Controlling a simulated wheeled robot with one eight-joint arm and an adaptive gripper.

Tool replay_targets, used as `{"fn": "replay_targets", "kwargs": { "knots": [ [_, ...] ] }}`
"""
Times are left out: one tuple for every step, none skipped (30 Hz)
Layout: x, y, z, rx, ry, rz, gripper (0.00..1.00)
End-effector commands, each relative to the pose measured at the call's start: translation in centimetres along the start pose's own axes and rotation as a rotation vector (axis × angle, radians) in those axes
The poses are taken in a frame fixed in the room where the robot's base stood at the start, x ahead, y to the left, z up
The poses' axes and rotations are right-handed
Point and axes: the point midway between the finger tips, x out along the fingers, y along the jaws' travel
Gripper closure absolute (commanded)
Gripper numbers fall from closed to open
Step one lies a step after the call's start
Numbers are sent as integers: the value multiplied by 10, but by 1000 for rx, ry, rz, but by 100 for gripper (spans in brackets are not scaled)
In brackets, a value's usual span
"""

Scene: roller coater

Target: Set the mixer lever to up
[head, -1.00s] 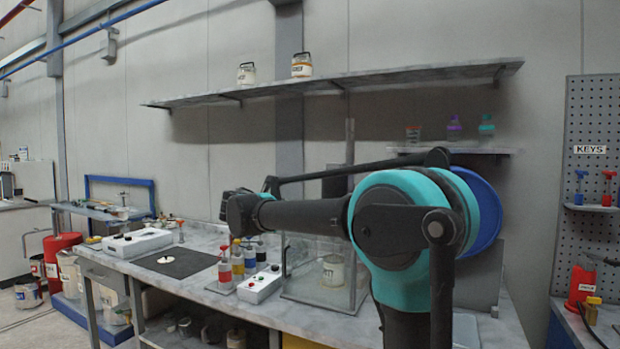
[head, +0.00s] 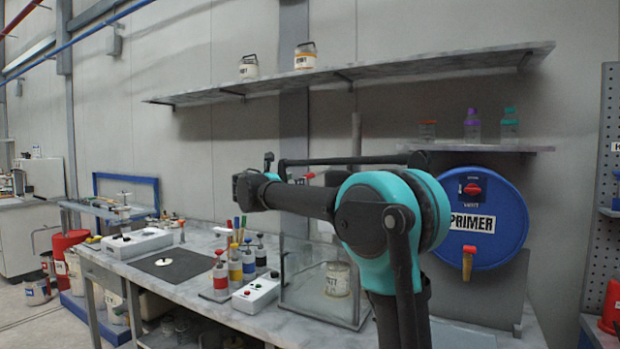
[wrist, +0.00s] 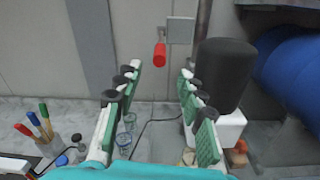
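A red lever handle (wrist: 160,54) hangs downward beside a grey wall box (wrist: 181,30) in the wrist view; it looks like the mixer lever, though no label is readable. My gripper (wrist: 160,72) is open, with green-padded fingers spread apart and nothing between them. The red handle appears between and beyond the fingertips, apart from both. In the head view my arm blocks part of the bench and wall, and my fingers cannot be made out there.
A black cylinder (wrist: 224,75) on a white base stands right of my fingers. A blue PRIMER drum (head: 485,220) is at right. Glasses (wrist: 127,126) and a pen cup (wrist: 47,146) stand on the bench below.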

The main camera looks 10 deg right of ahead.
Motion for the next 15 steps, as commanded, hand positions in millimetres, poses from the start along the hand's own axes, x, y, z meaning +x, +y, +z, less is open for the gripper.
{"fn": "replay_targets", "kwargs": {
  "knots": [
    [12,-1,0,0,-1,-3,61],
    [18,-1,0,0,-1,-4,61],
    [26,-1,0,0,0,-3,61],
    [32,-1,0,0,0,-3,61],
    [38,-1,0,0,0,-4,61],
    [46,-1,0,0,0,-3,61],
    [51,0,0,0,0,-2,61],
    [58,-1,0,0,0,-3,61],
    [66,-1,0,0,0,-3,61],
    [71,0,0,1,0,-2,61],
    [76,0,0,1,0,-2,61],
    [83,-1,0,1,0,-3,61],
    [88,-1,0,1,0,-3,61],
    [93,-1,0,1,0,-2,61],
    [98,0,0,1,0,-1,61]
  ]
}}
